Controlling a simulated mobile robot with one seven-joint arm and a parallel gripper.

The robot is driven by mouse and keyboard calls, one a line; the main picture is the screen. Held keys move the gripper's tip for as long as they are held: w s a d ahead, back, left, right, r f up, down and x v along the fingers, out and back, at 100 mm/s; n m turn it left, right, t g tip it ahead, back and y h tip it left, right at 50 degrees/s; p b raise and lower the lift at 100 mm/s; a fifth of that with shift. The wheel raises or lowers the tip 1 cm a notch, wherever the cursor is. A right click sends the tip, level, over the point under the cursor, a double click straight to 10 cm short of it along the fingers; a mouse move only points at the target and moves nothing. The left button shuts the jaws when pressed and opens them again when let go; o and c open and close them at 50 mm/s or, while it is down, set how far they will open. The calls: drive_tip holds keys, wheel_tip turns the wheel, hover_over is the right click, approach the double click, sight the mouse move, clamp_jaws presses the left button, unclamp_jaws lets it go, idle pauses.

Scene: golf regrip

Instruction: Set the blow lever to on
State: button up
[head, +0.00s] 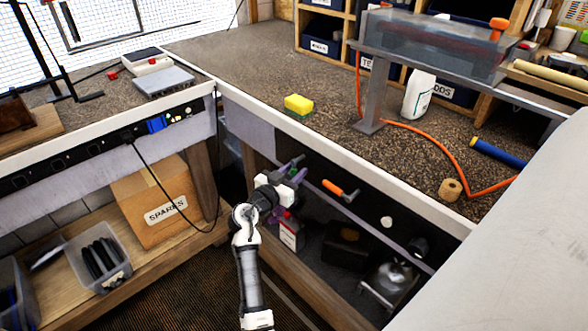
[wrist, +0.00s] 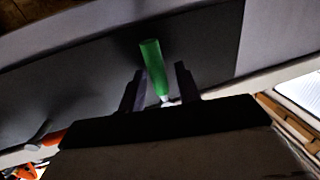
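A lever with a green grip (wrist: 154,66) shows in the wrist view, on the dark panel under the bench edge. A second lever with an orange grip (head: 334,187) sits to its side on the same panel; its orange end (wrist: 50,139) shows at lower left in the wrist view. No label shows which is the blow lever. My gripper (head: 298,168) is at the bench front, left of the orange lever in the head view. In the wrist view its two fingers (wrist: 159,88) are apart, one on each side of the green grip, with gaps visible. The green grip is not clear in the head view.
The bench top (head: 250,62) holds a yellow sponge (head: 298,104), a white bottle (head: 418,95), an orange hose (head: 435,142) and a tape roll (head: 450,188). A clear tank (head: 430,45) stands above. A cardboard box (head: 155,205) sits on the lower left shelf.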

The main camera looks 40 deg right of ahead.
drive_tip(key=shift+d, duration=0.15)
drive_tip(key=shift+c, duration=0.2)
clamp_jaws()
